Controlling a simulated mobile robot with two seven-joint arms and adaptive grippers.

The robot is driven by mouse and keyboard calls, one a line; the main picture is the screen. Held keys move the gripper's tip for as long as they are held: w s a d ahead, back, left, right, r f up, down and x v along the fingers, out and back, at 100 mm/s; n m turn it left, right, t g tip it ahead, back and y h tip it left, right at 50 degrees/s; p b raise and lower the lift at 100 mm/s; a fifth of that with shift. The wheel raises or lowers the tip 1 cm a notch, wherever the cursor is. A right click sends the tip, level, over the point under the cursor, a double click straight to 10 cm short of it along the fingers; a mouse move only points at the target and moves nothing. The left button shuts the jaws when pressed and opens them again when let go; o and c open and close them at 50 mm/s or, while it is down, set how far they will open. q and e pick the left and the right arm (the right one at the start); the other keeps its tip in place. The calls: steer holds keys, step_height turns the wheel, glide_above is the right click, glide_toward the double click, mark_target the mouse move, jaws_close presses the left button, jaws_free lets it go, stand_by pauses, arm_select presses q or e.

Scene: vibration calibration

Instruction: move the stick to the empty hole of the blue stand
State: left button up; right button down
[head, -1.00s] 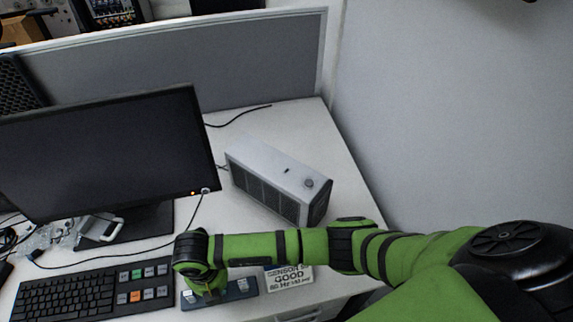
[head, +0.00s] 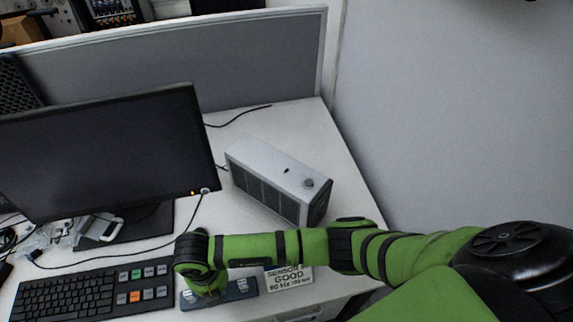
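The blue stand (head: 240,290) lies on the desk near its front edge, right of the keyboard. Its left and middle parts are partly hidden by my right arm. My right arm reaches in from the right, and its wrist is over the stand. The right gripper points down at the stand, hidden behind the wrist, so I cannot see its fingers. The stick cannot be made out. The empty hole cannot be told apart either. My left gripper is not in view.
A black keyboard (head: 70,294) lies left of the stand. A sign (head: 289,278) with printed text lies to its right. A monitor (head: 100,150) and a grey box-shaped device (head: 275,178) stand behind. A cable crosses the desk. The desk (head: 345,185) is clear right of the device.

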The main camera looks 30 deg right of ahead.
steer(key=shift+f, duration=0.15)
stand_by(0.6)
steer(key=c, duration=1.2)
jaws_free()
steer(key=shift+r, duration=0.2)
steer(key=shift+r+p, duration=2.25)
steer(key=shift+r, duration=0.1)
step_height(320, 180, up, 12)
